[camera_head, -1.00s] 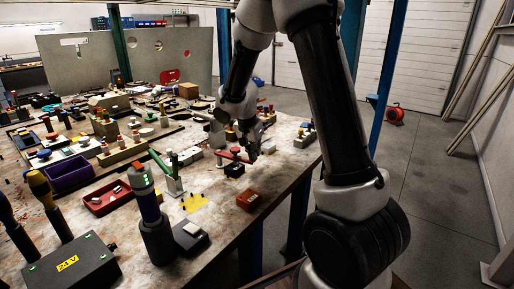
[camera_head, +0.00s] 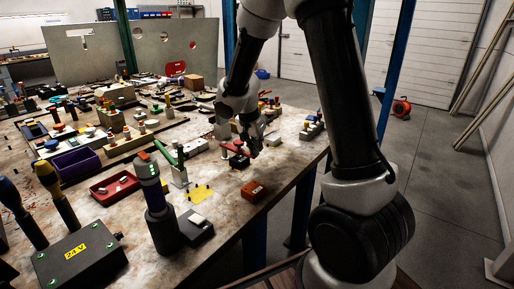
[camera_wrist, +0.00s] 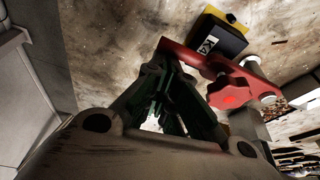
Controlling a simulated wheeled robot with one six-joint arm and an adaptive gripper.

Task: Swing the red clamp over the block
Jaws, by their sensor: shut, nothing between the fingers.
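The red clamp (camera_head: 235,148) stands near the right edge of the workbench, and its bar and lobed knob also show in the wrist view (camera_wrist: 235,88). The block (camera_head: 239,162) is small and dark and sits just in front of the clamp. In the wrist view the block (camera_wrist: 220,38) is black with yellow edges and a white mark, close beside the red bar and not fully covered by it. My gripper (camera_head: 255,152) is shut and empty at the clamp's right side. In the wrist view its fingers (camera_wrist: 170,85) are close to the bar's left end; I cannot tell whether they touch.
An orange box (camera_head: 253,191) and a yellow patch (camera_head: 199,193) lie nearer on the bench. A green toggle clamp (camera_head: 176,165) stands to the left. A red tray (camera_head: 115,187) and purple bin (camera_head: 76,163) are further left.

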